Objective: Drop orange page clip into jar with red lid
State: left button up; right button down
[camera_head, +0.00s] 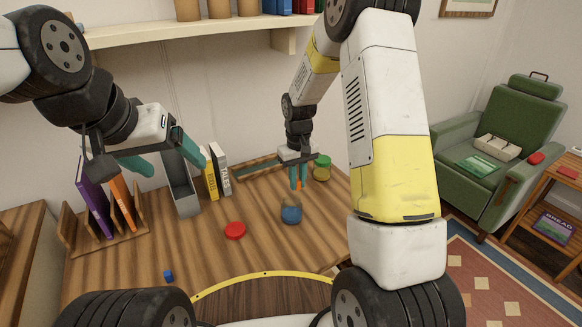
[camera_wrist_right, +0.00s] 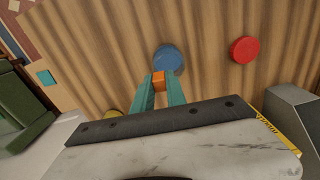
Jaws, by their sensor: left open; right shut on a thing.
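My right gripper (camera_head: 299,186) is shut on the small orange page clip (camera_head: 299,184) and holds it above the table. The clip also shows between the teal fingertips in the right wrist view (camera_wrist_right: 158,80). A round blue item (camera_head: 291,214), perhaps a jar or its contents, stands just below and in front of the clip; it also shows in the right wrist view (camera_wrist_right: 168,58). A red disc, seemingly the red lid (camera_head: 235,231), lies flat to its left and shows in the right wrist view (camera_wrist_right: 245,49). My left gripper (camera_head: 166,156) is open and empty at the left.
A jar with a green top (camera_head: 322,168) stands behind right. A wooden rack (camera_head: 110,240) with books, a grey holder (camera_head: 181,185) and upright books (camera_head: 217,172) line the left and back. The table's middle is mostly clear.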

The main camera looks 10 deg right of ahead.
jog(key=c, duration=1.3)
grip_release()
jog(key=shift+r, duration=0.1)
notch_tip(320, 180, up, 7)
jog(key=shift+r, duration=0.35)
